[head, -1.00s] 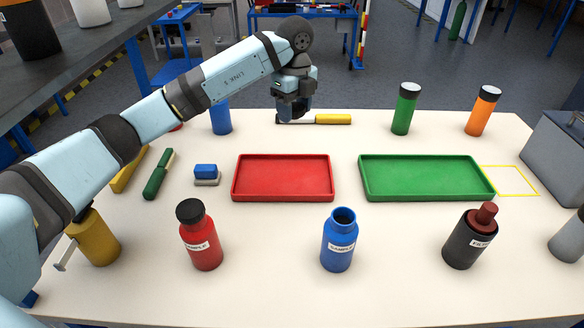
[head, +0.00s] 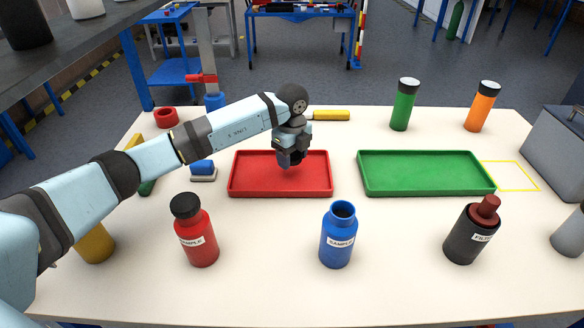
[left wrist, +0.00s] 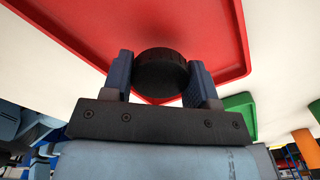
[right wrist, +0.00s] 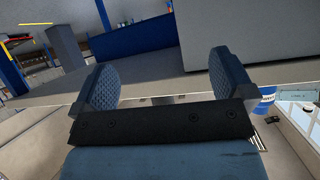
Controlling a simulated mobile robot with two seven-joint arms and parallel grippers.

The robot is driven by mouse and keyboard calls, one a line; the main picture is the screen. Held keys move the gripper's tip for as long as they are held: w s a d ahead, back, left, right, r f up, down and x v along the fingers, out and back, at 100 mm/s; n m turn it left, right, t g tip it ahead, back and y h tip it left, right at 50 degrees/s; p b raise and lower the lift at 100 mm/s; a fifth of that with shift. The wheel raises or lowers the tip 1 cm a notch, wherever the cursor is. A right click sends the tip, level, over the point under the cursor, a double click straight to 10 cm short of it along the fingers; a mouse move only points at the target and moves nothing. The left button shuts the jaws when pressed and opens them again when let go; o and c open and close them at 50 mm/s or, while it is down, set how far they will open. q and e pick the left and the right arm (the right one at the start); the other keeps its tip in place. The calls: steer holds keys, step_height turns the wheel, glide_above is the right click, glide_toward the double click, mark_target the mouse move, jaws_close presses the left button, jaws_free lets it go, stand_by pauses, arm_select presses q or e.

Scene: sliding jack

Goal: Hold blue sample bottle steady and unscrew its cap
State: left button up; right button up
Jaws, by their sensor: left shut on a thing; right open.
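The blue sample bottle (head: 337,240) stands upright at the front of the table with its mouth open and no cap on it. My left gripper (head: 291,162) is over the red tray (head: 250,189). In the left wrist view, the left gripper (left wrist: 160,78) is shut on a round black ridged cap (left wrist: 161,72), with the red tray behind it. I cannot tell whether the cap touches the tray. My right gripper (right wrist: 165,82) is open and empty in its own wrist view, away from the bottle, and does not show in the head view.
A red bottle (head: 197,240) and a dark bottle (head: 466,236) flank the blue one. A green tray (head: 425,190) lies right of the red tray. Green (head: 403,107) and orange (head: 481,110) bottles stand behind. A grey box (head: 555,150) is at the right edge.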

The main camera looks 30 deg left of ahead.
mark_target(292, 174)
arm_select(q)
steer(key=shift+f, duration=1.85)
steer(key=shift+f, duration=0.1)
steer(key=o, duration=1)
step_height(292, 174, up, 12)
steer(key=shift+r+p, duration=0.15)
steer(key=shift+p, duration=0.6)
steer(key=shift+s, duration=0.1)
